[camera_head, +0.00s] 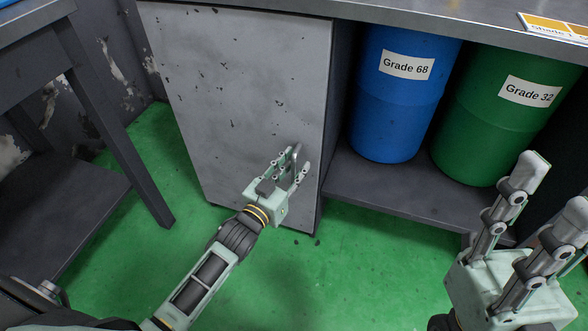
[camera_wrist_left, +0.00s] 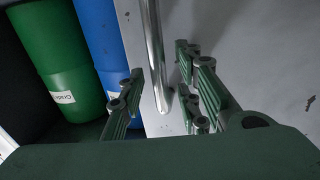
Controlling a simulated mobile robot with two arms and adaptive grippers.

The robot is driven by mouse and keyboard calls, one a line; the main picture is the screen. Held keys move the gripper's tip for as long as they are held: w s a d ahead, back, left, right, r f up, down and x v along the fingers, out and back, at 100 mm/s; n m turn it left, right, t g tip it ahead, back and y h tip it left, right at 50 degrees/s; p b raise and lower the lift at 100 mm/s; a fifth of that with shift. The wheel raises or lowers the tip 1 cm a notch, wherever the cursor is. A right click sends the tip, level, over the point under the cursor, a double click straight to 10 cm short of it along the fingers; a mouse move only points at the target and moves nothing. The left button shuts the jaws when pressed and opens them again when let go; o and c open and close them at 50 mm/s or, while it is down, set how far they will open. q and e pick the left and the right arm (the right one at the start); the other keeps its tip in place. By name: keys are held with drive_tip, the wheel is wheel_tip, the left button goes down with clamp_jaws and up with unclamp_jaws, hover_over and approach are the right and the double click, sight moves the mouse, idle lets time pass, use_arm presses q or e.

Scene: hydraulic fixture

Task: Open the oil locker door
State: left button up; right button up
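The grey locker door (camera_head: 240,85), scuffed with dark specks, stands shut at the left part of the counter; it also shows in the left wrist view (camera_wrist_left: 225,40). Its upright metal bar handle (camera_head: 296,160) is near the door's right edge, partly hidden by my left gripper. My left gripper (camera_head: 290,165) is at the handle. In the left wrist view the handle (camera_wrist_left: 154,50) runs between the fingers of my left gripper (camera_wrist_left: 160,95), with a gap on both sides. My right gripper (camera_head: 550,185) is open and empty at the lower right.
A blue drum (camera_head: 395,110) labelled Grade 68 and a green drum (camera_head: 500,135) labelled Grade 32 stand on the open shelf (camera_head: 380,190) right of the door. A dark table (camera_head: 110,110) stands at left. Green floor (camera_head: 150,150) before the door is clear.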

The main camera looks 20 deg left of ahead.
use_arm(q)
clamp_jaws()
idle(0.3)
idle(0.3)
